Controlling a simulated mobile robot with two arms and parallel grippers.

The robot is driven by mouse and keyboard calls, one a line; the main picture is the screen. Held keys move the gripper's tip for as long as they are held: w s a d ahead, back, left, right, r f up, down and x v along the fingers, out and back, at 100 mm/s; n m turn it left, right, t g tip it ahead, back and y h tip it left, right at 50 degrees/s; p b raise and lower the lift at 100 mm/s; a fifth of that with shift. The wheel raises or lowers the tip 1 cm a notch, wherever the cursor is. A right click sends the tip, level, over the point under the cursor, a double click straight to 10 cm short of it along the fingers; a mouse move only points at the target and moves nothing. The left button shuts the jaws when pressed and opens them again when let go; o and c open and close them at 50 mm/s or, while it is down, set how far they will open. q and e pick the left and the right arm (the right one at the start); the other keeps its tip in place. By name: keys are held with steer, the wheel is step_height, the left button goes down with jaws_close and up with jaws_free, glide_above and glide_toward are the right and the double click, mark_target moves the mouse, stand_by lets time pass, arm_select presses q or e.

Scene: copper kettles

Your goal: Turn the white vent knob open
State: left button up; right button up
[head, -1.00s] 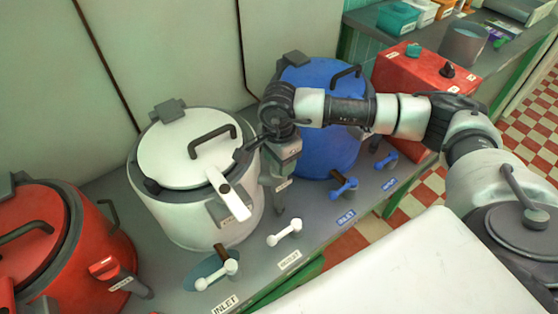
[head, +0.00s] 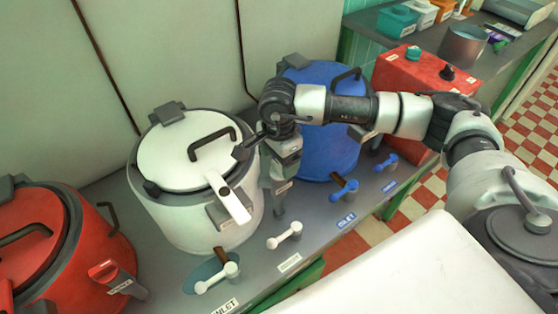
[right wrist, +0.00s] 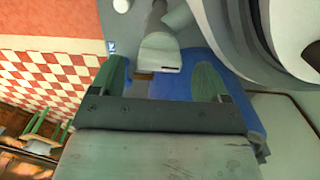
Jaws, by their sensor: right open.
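The white kettle (head: 175,207) stands left of centre in the head view. Two small white lever knobs, one nearer the middle (head: 285,235) and one further left (head: 217,278), sit on the bench in front of it. I cannot read which is the vent. My right gripper (head: 282,168) points down at the kettle's right front side, above and behind the nearer knob. In the right wrist view the right gripper (right wrist: 160,82) is open, its green fingers apart. A white labelled part (right wrist: 158,52) shows between them, with no clear contact. My left gripper is not in view.
A red kettle (head: 85,240) stands at left. A blue kettle (head: 325,155) stands close behind my right gripper, with blue knobs (head: 345,190) in front. A red control box (head: 400,75) is further right. Checkered floor (head: 525,130) lies beyond the bench.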

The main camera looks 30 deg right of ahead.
mark_target(279, 164)
step_height(279, 164, up, 9)
steer(key=shift+r+b, duration=0.2)
steer(key=shift+b, duration=0.1)
stand_by(0.5)
